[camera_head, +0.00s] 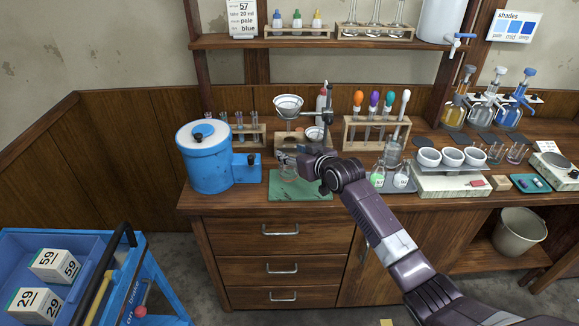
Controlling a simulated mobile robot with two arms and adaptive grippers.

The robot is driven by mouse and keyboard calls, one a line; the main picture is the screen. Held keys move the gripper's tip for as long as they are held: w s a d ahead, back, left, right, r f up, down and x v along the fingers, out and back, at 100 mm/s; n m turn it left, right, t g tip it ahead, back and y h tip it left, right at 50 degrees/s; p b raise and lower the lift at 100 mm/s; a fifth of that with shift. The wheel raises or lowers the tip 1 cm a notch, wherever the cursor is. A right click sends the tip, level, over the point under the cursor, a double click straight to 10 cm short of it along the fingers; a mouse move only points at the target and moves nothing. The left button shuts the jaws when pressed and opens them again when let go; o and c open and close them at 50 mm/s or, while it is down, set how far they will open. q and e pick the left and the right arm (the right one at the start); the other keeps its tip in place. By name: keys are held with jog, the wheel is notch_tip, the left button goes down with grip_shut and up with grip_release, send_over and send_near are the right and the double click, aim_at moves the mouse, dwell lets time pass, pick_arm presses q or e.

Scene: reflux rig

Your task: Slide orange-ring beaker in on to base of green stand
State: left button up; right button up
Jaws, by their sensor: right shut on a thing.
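The green stand has a flat green base (300,190) on the bench, left of centre. A dark upright rod (328,105) rises behind my right wrist, with a pale bowl-like piece (288,103) up to its left. My right arm reaches in from the lower right, and its gripper (284,158) is over the back part of the green base. It is shut on a small clear glass beaker (287,171), which looks upright. No orange ring can be made out at this size. I cannot tell whether the beaker touches the base. My left gripper is not in view.
A blue drum (205,160) with a side box (246,167) stands just left of the green base. A test-tube rack (362,143) with coloured droppers is behind my wrist. Flasks (377,179) and a white bench unit (450,182) crowd the right.

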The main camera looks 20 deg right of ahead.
jog(key=shift+s+f, duration=0.1)
jog(key=shift+f, duration=0.3)
jog(key=shift+f, duration=0.15)
jog(key=o, duration=1.6)
